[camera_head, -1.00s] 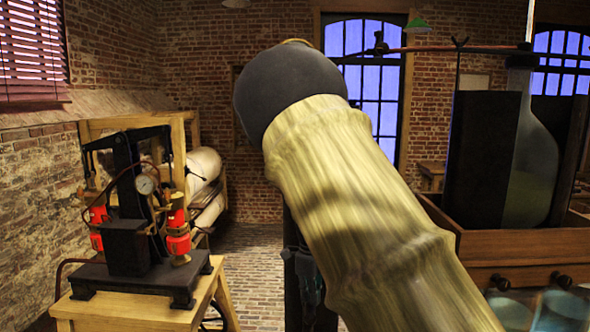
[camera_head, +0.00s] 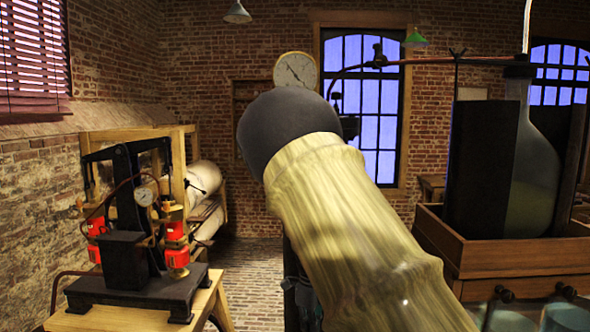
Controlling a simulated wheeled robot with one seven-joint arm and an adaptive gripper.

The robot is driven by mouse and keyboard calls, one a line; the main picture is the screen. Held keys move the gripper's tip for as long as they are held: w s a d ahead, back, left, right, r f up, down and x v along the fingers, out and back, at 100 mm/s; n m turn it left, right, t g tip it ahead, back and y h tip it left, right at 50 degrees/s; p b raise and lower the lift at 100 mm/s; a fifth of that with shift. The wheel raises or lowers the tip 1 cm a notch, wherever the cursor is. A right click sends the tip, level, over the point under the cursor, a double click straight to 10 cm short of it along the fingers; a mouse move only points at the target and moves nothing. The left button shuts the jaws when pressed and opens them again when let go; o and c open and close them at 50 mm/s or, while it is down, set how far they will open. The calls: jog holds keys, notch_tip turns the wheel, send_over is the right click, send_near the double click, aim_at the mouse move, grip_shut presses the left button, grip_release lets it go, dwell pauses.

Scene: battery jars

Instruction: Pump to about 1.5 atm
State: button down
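A dark metal pump (camera_head: 125,262) stands on a wooden stand at the left. It has an upright black frame with a top crosspiece, and red cylinders (camera_head: 176,250) on either side. My arm, a thick pale link with a dark rounded end, fills the middle. My fingertips cannot be made out. Dark parts low behind the arm are too unclear to name. The arm's visible part is apart from the pump, to its right.
The wooden stand (camera_head: 205,305) is at the lower left. A large round dial (camera_head: 295,70) shows beyond my arm. A glass flask (camera_head: 533,165) and dark panel stand in a wooden tray (camera_head: 500,258) at the right. Brick floor (camera_head: 250,262) is clear between pump and arm.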

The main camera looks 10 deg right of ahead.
notch_tip(320, 180, down, 9)
jog(key=b, duration=0.2)
notch_tip(320, 180, up, 7)
jog(key=p, duration=0.4)
jog(key=shift+f, duration=0.15)
notch_tip(320, 180, up, 8)
jog(key=shift+r, duration=0.1)
notch_tip(320, 180, down, 14)
jog(key=b, duration=0.4)
notch_tip(320, 180, up, 13)
jog(key=p, duration=0.3)
jog(key=shift+p, duration=0.4)
jog(key=shift+r, duration=0.4)
jog(key=shift+r, duration=0.15)
